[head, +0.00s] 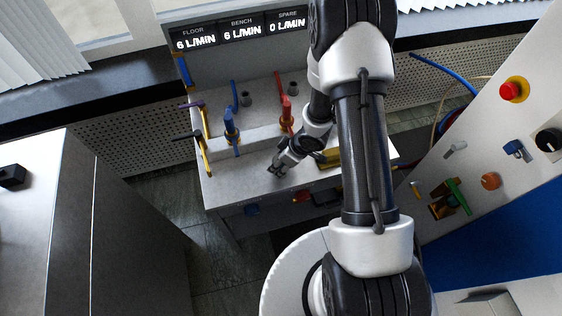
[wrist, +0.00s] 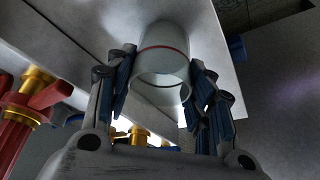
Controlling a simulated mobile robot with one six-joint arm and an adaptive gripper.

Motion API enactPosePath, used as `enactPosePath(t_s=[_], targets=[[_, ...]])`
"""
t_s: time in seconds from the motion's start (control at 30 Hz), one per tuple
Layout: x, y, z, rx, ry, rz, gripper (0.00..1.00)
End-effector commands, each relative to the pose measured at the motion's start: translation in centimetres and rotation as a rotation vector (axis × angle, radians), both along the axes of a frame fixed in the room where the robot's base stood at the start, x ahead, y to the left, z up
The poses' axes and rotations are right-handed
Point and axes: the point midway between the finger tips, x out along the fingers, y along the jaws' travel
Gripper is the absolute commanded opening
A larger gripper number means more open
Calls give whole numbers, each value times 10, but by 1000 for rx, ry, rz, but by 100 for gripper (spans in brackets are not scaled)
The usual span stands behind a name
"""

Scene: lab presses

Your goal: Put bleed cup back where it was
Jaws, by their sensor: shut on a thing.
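The bleed cup (wrist: 163,52) is a pale, see-through cylinder with a thin red line around it. In the wrist view it stands between the two blue-padded fingers of my gripper (wrist: 162,80), which is shut on it. In the head view my gripper (head: 277,167) is low over the front part of the grey valve bench (head: 232,189). The cup cannot be made out in the head view. I cannot tell whether it touches a surface.
A blue-handled valve (head: 231,127) and a red-handled valve (head: 287,110) stand on the bench behind my gripper. Yellow pipework (head: 204,150) is at its left edge. A display (head: 240,30) reads 6, 6 and 0 L/MIN. A panel with a red button (head: 512,90) is at right.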

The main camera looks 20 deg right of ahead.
Motion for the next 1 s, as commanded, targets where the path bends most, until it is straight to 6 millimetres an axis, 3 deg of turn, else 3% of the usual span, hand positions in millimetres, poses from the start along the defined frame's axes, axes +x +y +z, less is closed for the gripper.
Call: enactPosePath(t_s=[0.03, 0.07, 0.33, 0.73, 1.0], targets=[[0, 0, -3, 0, 0, 0, 21], [0, 0, -2, 0, 0, 0, 50], [0, 0, -2, 0, 0, 0, 68], [0, 0, 5, 0, 0, -1, 69], [-13, -14, 54, -1, -2, -3, 69]])
